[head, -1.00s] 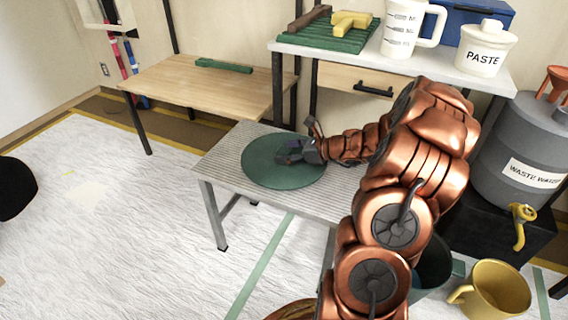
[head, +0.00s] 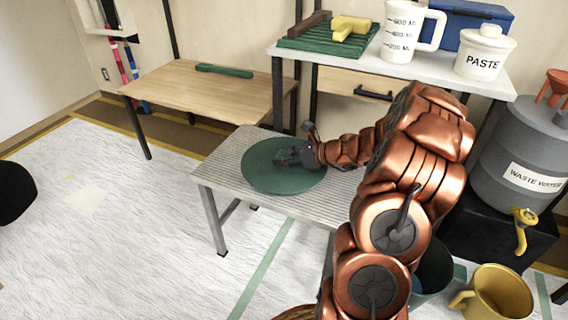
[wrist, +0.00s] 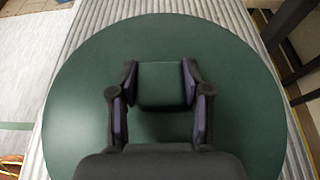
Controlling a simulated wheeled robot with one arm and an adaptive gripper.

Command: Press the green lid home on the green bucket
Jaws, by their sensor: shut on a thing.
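The green lid (head: 262,181) is a round dark green disc over the ribbed grey bench, at the bench's left part. In the wrist view the lid (wrist: 75,100) fills most of the picture, with a block-like green handle (wrist: 161,84) at its middle. My gripper (head: 284,157) is at the lid's centre. In the wrist view my gripper (wrist: 161,90) has its two fingers on either side of the handle, shut on it. A green bucket (head: 432,272) stands on the floor at the lower right, partly hidden behind my arm. I cannot tell whether the lid touches the bench.
The ribbed bench (head: 228,168) stands mid-room. A wooden table (head: 190,85) is behind it. A white shelf (head: 345,58) holds a jug (head: 398,32) and a paste pot (head: 484,52). A grey waste water drum (head: 515,140) and yellow bucket (head: 497,292) stand right.

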